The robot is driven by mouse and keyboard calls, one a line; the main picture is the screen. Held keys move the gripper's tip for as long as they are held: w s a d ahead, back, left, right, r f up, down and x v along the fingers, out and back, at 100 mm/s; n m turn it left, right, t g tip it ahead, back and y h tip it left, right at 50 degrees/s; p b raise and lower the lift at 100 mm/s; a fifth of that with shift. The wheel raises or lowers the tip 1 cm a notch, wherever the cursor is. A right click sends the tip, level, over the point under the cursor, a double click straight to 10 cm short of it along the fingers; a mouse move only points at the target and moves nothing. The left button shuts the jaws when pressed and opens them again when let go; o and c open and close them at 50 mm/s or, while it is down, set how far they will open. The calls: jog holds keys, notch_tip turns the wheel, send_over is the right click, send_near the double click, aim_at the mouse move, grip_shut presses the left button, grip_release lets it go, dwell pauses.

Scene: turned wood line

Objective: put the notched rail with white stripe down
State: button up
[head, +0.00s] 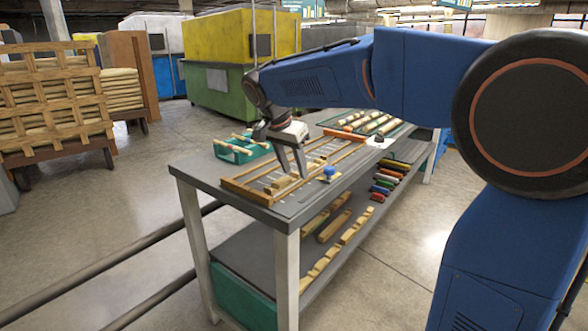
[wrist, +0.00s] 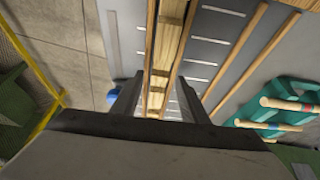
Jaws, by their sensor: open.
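A pale wooden notched rail (wrist: 172,38) lies lengthwise between two thin wooden strips on the grey rack in the wrist view. In the head view a short part of the rail (head: 285,182) shows beside my fingers. I cannot clearly make out a white stripe on it. My gripper (wrist: 158,88) is open, with one finger on each side of the rail's line. In the head view my gripper (head: 292,172) points down low over the wood-framed rack (head: 245,194) on the workbench. Whether the fingers touch the rail cannot be told.
A teal tray (head: 233,155) with striped dowels stands behind the rack, and a green tray (head: 398,129) of turned pieces lies farther along the bench. A blue knob (head: 329,171) sits close to my gripper. More wooden rails (head: 335,226) lie on the lower shelf.

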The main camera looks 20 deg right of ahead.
jog(key=v, duration=1.1)
jog(key=shift+r, duration=0.2)
jog(key=s+d+f+n+y, duration=0.1)
jog(key=s+d+f+n, duration=0.2)
jog(key=s+f, duration=0.5)
jog(key=s+d+f+n+t+y, duration=0.1)
jog(key=s+d+f+n, duration=0.3)
jog(key=s+f, duration=0.4)
jog(key=s+d+f+n+t+y, duration=0.1)
jog(key=s+d+f+n, duration=0.2)
jog(key=s+f, duration=0.5)
jog(key=s, duration=0.7)
jog(key=shift+d+f+n+y, duration=0.3)
jog(key=shift+f+n, duration=0.05)
jog(key=shift+n, duration=0.05)
